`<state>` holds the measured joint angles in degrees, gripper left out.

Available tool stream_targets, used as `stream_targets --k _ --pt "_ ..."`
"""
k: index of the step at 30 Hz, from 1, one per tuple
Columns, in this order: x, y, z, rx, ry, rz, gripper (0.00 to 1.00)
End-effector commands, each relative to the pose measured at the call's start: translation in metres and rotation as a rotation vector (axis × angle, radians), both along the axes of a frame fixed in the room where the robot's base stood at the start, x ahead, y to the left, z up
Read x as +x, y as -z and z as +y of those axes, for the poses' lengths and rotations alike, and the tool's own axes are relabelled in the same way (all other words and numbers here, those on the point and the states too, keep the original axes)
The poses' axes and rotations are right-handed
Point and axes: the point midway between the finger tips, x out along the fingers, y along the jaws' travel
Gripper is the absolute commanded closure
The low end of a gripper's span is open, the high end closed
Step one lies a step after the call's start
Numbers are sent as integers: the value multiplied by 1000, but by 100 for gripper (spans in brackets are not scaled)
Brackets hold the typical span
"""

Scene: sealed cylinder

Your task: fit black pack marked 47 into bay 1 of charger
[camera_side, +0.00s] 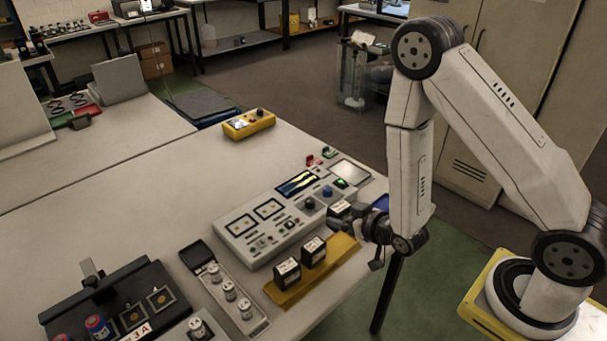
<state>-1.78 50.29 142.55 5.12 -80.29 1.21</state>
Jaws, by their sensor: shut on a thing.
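My gripper (350,217) is shut on a black pack with a white label (340,208), at the right end of the yellow tray. The fingers hide part of this pack, and its number is too small to read. Two similar black packs (287,273) (313,251) stand upright on the tray; their numbers cannot be read either. A light grey unit (255,250) behind the tray looks like the charger. It has two dark-framed squares on top, left (238,225) and right (268,208), both uncovered. Which one is bay 1 cannot be told.
The yellow tray (335,262) lies along the table's front edge. Knobs (309,204) rise from the grey unit near my gripper. A narrow case with metal cylinders (229,291) and a black fixture (110,300) stand left. Table (175,215) behind them is clear.

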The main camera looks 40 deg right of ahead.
Motion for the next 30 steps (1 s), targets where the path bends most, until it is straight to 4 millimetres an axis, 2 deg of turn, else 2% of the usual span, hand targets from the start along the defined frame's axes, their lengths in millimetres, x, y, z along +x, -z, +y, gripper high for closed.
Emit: stream_targets --k 6,12,23,30 --pt "0 24 0 0 0 1 94" --pt "0 39 0 0 0 0 94" --pt "0 44 0 0 0 -2 94" --pt "0 59 0 0 0 1 94"
